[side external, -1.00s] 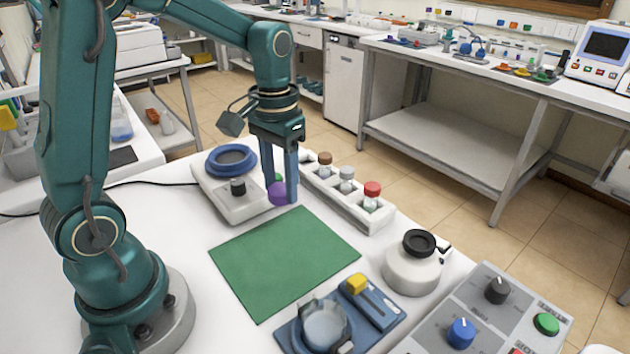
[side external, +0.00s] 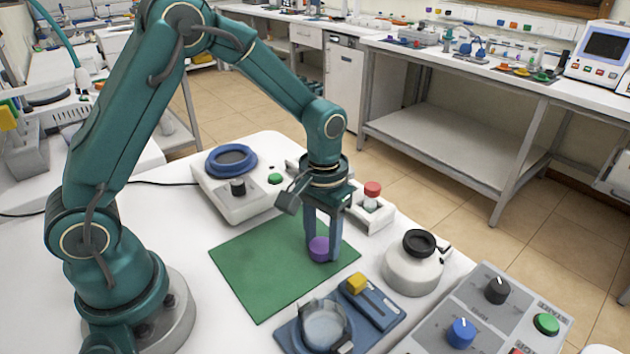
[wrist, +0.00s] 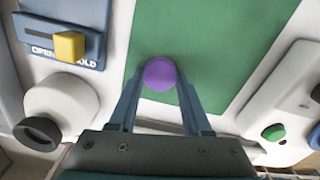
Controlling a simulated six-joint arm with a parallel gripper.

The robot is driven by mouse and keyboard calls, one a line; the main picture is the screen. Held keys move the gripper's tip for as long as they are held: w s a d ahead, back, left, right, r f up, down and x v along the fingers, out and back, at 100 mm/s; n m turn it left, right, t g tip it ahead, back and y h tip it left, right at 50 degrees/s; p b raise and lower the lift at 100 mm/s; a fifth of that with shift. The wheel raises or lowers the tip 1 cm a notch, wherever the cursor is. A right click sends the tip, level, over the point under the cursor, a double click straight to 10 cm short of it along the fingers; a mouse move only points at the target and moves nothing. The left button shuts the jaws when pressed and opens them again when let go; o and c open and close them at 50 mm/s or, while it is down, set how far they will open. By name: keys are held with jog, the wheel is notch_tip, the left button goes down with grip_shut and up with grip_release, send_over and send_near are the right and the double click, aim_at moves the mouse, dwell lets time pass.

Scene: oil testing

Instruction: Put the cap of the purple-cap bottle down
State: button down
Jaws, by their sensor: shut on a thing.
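My gripper (side external: 321,249) is shut on a round purple cap (side external: 319,243), low over the right part of the green mat (side external: 260,262). The wrist view shows the cap (wrist: 159,74) between my two fingertips (wrist: 160,82), with the green mat (wrist: 215,35) behind it. I cannot tell whether the cap touches the mat. The purple-cap bottle itself is not clearly visible; my arm hides most of the bottle rack (side external: 378,221).
A red-capped bottle (side external: 371,196) stands in the rack. A white device with a blue ring (side external: 231,160) is behind the mat. A white pot with a black lid (side external: 412,270) and a blue holder with a yellow block (side external: 357,283) lie to the right. The mat's left part is clear.

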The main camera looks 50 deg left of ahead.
aim_at(323, 244)
jog(key=shift+c, duration=1.7)
grip_release()
jog(key=shift+f, duration=0.1)
notch_tip(323, 244, up, 11)
jog(key=s+r+m+t, duration=0.1)
jog(key=s+r+t, duration=0.1)
jog(key=s, duration=0.4)
jog(key=s+a+r+m+t, duration=0.1)
jog(key=s+r+t, duration=0.1)
jog(key=s, duration=0.5)
jog(key=shift+a+t, duration=0.3)
jog(key=shift+t, duration=0.5)
